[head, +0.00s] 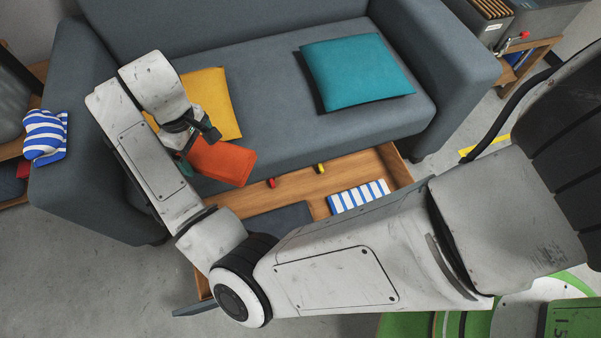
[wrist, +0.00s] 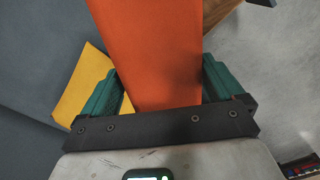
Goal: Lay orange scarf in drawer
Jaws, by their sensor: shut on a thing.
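The orange scarf (head: 222,161) hangs from my gripper (head: 190,143) above the front edge of the sofa seat, at the drawer's back left. In the wrist view the scarf (wrist: 150,50) fills the space between the two green fingers of my gripper (wrist: 163,85), which is shut on it. The open wooden drawer (head: 392,163) sticks out from under the sofa. In it lie a blue-and-white striped cloth (head: 358,196), a dark grey flat item (head: 278,222), a small red item (head: 271,183) and a small yellow item (head: 320,168). My arm hides the drawer's front and left parts.
The grey sofa (head: 270,80) carries a yellow cushion (head: 215,95) behind my gripper and a teal cushion (head: 357,70) on the right. A striped blue-and-white item (head: 45,136) rests at the far left. The drawer floor has bare room around the small items.

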